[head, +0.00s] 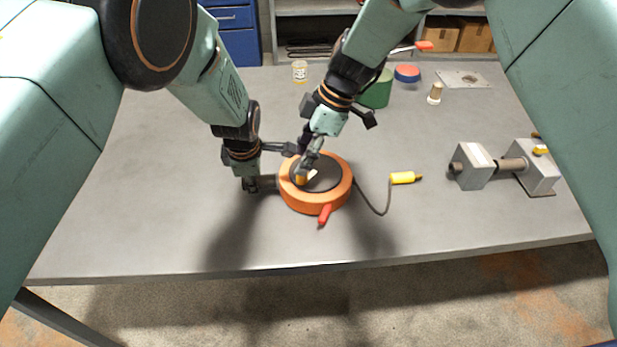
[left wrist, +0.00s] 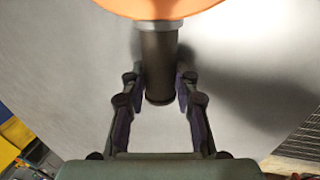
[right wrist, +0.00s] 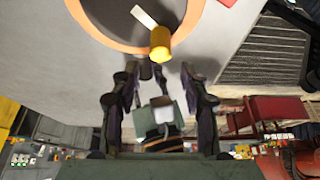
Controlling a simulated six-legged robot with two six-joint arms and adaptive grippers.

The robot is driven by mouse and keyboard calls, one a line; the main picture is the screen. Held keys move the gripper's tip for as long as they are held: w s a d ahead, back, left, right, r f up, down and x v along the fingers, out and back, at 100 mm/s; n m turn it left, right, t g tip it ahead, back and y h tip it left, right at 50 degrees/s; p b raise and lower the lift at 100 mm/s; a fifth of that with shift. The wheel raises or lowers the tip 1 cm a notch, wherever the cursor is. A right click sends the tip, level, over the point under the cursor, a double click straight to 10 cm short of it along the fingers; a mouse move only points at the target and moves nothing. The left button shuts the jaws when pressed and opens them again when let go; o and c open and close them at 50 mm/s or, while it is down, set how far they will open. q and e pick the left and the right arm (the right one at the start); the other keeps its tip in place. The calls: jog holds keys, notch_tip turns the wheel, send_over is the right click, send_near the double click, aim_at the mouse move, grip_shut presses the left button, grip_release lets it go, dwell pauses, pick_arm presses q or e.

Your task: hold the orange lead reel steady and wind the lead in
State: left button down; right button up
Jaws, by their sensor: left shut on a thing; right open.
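The orange lead reel (head: 341,198) lies on the grey bench with a dark round top. A yellow crank knob (head: 299,180) stands on that top; the right wrist view also shows the knob (right wrist: 160,43). A dark lead (head: 376,209) runs from the reel's right side to a yellow plug (head: 403,178). A red lever (head: 324,216) sticks out at the reel's front. My left gripper (head: 267,172) is shut on the reel's dark side handle (left wrist: 159,65). My right gripper (right wrist: 158,76) is open, close to the knob, with the knob just beyond its fingertips.
A grey clamp-like fixture (head: 475,168) stands at the right of the bench (head: 150,220). At the back are a green cylinder (head: 377,92), a red and blue round thing (head: 407,74), a small jar (head: 300,71) and a metal plate (head: 464,79). The bench's left and front are clear.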

aim_at(301, 201)
jog(key=shift+f, duration=2.05)
